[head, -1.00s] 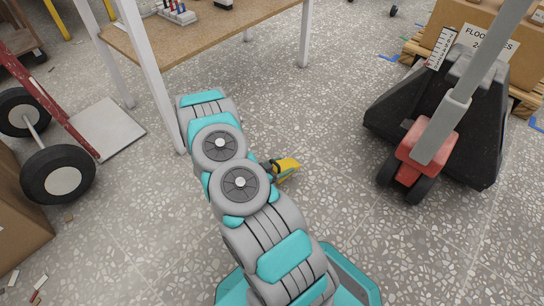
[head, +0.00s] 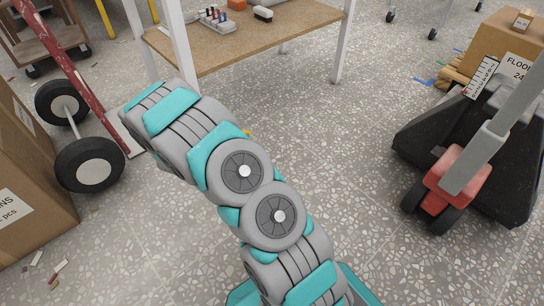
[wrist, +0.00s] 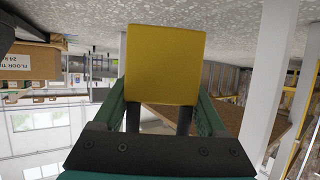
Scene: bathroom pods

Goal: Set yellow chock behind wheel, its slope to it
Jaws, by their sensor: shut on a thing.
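The yellow chock (wrist: 165,65) fills the middle of the wrist view, a broad flat face toward the camera. My gripper (wrist: 161,108) is shut on it, with green fingers on either side. In the head view only a small bit of the yellow chock (head: 247,132) shows past my arm; my gripper is hidden there. The red hand truck (head: 75,60) at left has two black wheels, the nearer wheel (head: 90,165) and the farther wheel (head: 61,102). A red and black pallet jack at right has small dark wheels (head: 440,211). The chock is apart from all these wheels.
A workbench (head: 250,45) with white legs stands at the back, bearing a tray of small items. Cardboard boxes stand at the far left (head: 30,190) and far right (head: 500,50). Speckled floor (head: 340,150) between bench and pallet jack is clear.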

